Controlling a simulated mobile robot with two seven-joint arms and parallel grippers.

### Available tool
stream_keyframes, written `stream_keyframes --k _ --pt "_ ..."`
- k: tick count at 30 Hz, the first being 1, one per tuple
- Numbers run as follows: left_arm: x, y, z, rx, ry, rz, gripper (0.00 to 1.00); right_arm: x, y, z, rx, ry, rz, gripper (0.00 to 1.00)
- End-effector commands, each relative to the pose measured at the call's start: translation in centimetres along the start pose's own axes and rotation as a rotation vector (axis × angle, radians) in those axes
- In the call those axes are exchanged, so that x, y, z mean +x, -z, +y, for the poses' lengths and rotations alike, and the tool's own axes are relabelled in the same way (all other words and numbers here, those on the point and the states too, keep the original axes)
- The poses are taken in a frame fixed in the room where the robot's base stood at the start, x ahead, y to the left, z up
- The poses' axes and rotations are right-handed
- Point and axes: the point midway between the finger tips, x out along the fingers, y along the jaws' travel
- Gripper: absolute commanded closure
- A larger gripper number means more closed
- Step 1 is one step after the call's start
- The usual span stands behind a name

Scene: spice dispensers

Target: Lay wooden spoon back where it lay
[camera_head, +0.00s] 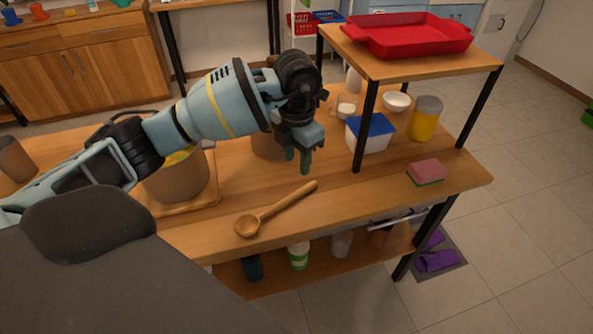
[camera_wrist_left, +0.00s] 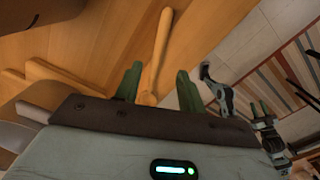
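The wooden spoon (camera_head: 275,210) lies on the wooden table near its front edge, bowl end to the lower left and handle to the upper right. My left gripper (camera_head: 298,160) is above the table, behind the end of the handle, with its fingers pointing down. In the left wrist view the gripper (camera_wrist_left: 157,85) has its two green fingers apart, with nothing held between them. The spoon's handle (camera_wrist_left: 161,40) shows beyond and between the fingers there. My right gripper is not in the head view; a dark and pale arm part shows at the right of the wrist view.
A pot (camera_head: 177,180) stands on a wooden board at the left. A white tub with a blue lid (camera_head: 370,133), a yellow-filled jar (camera_head: 425,118) and a sponge (camera_head: 426,172) are at the right. A raised shelf (camera_head: 420,64) carries a red tray (camera_head: 408,38). Table around the spoon is clear.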

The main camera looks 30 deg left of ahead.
Motion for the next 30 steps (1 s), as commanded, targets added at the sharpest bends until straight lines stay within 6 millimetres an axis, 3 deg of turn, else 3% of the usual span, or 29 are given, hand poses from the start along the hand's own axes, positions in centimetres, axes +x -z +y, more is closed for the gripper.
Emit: stream_keyframes --k 7,21,23,26,30 --pt "-1.6 0.0 0.0 0.0 0.0 0.001 0.6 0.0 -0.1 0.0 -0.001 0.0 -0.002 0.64" --pt "-1.2 0.1 -0.6 0.009 0.02 0.002 0.6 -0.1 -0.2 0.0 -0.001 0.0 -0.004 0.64" --pt "-0.2 0.1 -1.8 0.027 0.068 0.001 0.6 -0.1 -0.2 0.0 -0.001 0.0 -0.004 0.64" --pt "2.4 0.6 -6.0 0.074 0.226 -0.005 0.6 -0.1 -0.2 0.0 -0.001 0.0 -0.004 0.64" --pt "5.8 2.1 -14.6 0.114 0.585 -0.031 0.6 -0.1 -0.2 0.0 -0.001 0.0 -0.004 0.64"
